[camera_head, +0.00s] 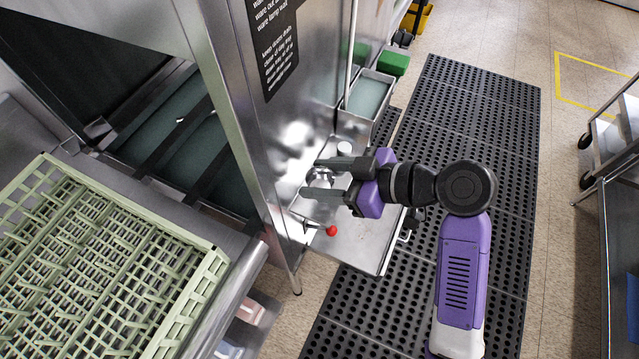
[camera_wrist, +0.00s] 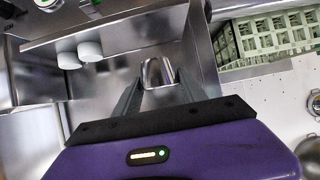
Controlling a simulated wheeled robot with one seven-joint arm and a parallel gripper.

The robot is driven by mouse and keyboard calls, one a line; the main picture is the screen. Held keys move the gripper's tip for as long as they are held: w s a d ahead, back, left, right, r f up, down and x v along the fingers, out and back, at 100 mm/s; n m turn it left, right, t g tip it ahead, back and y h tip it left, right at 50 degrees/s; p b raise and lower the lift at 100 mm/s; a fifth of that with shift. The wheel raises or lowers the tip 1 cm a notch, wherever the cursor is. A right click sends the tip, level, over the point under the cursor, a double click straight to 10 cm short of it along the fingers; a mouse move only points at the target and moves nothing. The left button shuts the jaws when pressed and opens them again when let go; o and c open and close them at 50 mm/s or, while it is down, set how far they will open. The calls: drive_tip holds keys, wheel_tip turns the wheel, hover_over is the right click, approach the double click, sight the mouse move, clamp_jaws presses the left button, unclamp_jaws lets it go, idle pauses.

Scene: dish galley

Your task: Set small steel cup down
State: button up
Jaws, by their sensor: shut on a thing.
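The small steel cup (camera_head: 321,175) is shiny and sits between the two fingers of my gripper (camera_head: 312,179) in the head view. My gripper is shut on it. The gripper is over a steel shelf (camera_head: 359,244) beside the machine's wall. I cannot tell whether the cup touches a surface.
A red knob (camera_head: 331,231) on a lever is near the gripper. A white round piece (camera_head: 344,149) stands behind it. A pale green rack (camera_head: 110,270) is at left. The shelf's front part is bare.

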sight(320, 183)
wheel_tip(320, 183, down, 2)
drive_tip(key=shift+s+f, duration=0.1)
drive_tip(key=shift+f, duration=0.15)
drive_tip(key=shift+a+f+p, duration=0.2)
drive_tip(key=shift+f+p, duration=0.4)
drive_tip(key=shift+f, duration=0.1)
drive_tip(key=shift+f, duration=0.15)
drive_tip(key=o, duration=1.3)
